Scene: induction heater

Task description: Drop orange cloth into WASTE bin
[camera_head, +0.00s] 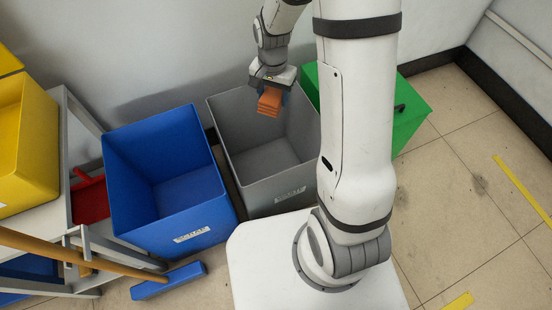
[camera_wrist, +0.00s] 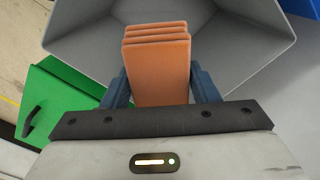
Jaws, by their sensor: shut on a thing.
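The folded orange cloth (camera_head: 269,103) is held in my gripper (camera_head: 272,92) in the head view. My gripper points down over the opening of the grey bin (camera_head: 262,182). In the wrist view, the cloth (camera_wrist: 158,75) sits between the two blue fingers of my gripper (camera_wrist: 161,80), its folded layers stacked at the far end. The grey bin (camera_wrist: 85,38) lies beyond the cloth there, and its visible floor looks empty.
A blue bin (camera_head: 165,165) with a label stands left of the grey bin and looks empty. A green box (camera_head: 412,118) with a dark handle is to the right, partly behind my arm. Yellow bins (camera_head: 28,145) and a red dustpan (camera_head: 90,198) are at far left.

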